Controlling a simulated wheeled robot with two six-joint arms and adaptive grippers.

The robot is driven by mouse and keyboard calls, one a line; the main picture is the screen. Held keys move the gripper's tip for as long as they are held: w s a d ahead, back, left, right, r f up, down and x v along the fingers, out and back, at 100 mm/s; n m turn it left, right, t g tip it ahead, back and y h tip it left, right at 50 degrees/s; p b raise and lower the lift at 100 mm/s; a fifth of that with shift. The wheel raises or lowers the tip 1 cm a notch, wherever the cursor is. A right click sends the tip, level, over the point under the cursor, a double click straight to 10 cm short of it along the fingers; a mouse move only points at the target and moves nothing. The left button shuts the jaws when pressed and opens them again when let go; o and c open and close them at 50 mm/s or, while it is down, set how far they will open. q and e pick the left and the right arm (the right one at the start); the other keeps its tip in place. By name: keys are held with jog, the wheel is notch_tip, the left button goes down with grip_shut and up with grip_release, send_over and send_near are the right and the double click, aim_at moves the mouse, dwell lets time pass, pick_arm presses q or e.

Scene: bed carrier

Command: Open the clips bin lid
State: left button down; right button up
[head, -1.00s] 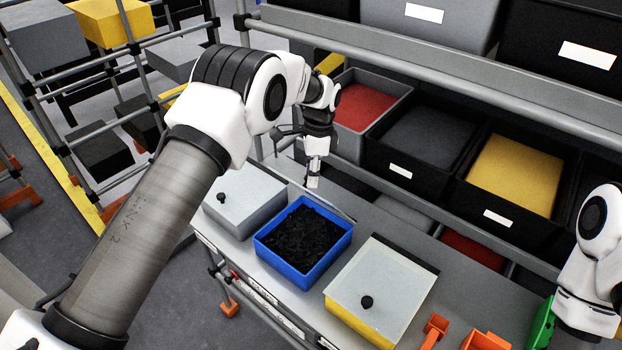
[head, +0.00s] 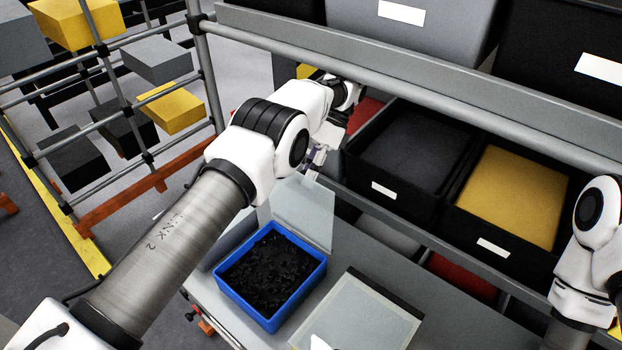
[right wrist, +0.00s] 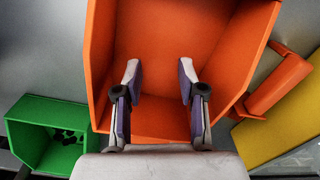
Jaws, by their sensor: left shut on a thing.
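The blue bin (head: 234,293) holds a heap of small black pieces, and its top is uncovered. A pale, see-through lid panel (head: 305,212) stands raised behind it, toward the shelf. My left gripper (head: 311,172) is at the panel's upper edge, shut on it; the exact contact is small and partly hidden by my arm. In the right wrist view, my right gripper (right wrist: 160,78) is open and empty, its two fingers apart over an orange bin (right wrist: 185,35). My right gripper does not show in the head view.
A closed lidded bin (head: 358,318) stands to the right of the blue bin. A shelf with a dark grey-filled bin (head: 410,135) and a yellow-filled one (head: 515,180) rises behind the bench. A green bin (right wrist: 45,130) lies left of the orange one.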

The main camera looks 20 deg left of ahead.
pick_arm(q)
jog(key=shift+a+f, duration=0.1)
jog(key=shift+a, duration=0.05)
jog(key=c, duration=1.1)
grip_release()
jog(key=shift+c, duration=0.2)
jog(key=shift+o, duration=0.4)
jog(key=shift+w+a+f, duration=0.1)
jog(key=shift+a, duration=0.15)
pick_arm(e)
jog(key=shift+w+a, duration=0.15)
jog(key=shift+a, duration=0.1)
pick_arm(q)
jog(key=shift+d, duration=0.1)
